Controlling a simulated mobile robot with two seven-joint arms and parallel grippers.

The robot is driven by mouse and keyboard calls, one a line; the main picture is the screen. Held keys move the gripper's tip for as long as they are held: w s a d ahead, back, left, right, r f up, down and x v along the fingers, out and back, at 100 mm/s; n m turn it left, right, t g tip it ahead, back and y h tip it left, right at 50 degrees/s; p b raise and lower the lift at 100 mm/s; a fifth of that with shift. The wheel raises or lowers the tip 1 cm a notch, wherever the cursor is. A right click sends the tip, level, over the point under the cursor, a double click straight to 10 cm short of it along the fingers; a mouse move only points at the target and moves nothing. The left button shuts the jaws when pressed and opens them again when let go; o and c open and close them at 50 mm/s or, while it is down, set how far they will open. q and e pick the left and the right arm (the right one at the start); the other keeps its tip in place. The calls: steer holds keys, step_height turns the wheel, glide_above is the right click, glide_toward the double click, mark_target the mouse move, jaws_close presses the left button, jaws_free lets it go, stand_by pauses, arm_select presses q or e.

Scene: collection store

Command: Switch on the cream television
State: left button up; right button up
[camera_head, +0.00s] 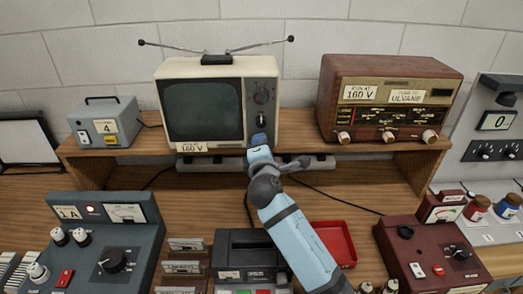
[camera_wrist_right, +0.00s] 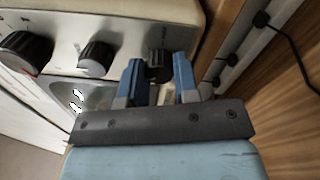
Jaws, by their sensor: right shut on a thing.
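The cream television (camera_head: 160,100) stands on the wooden shelf with two antennae on top. Its screen (camera_head: 204,110) is dark, and a "160 V" label (camera_head: 191,148) sits below it. Its control panel is on the right side. My right gripper (camera_head: 258,137) is at the panel's lower end and hides the lowest knob in the head view. The right wrist view shows the blue fingers (camera_wrist_right: 160,80) closed around a small black knob (camera_wrist_right: 159,62). Two larger knobs, a middle one (camera_wrist_right: 97,58) and an outer one (camera_wrist_right: 25,52), are untouched. My left gripper is not in view.
A wooden radio (camera_head: 390,97) with "160 V" and "ULVANE" labels stands right of the television. A grey box (camera_head: 103,122) is at left. A power strip (camera_head: 200,164) lies beneath the television. A grey console (camera_head: 85,230), a red tray (camera_head: 340,240) and a maroon unit (camera_head: 430,250) crowd the bench.

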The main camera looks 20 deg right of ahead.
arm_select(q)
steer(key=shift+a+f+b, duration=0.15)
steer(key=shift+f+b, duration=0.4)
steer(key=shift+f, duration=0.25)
arm_select(e)
steer(key=shift+m, duration=1.2)
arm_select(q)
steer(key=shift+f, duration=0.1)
arm_select(e)
steer(key=o, duration=0.9)
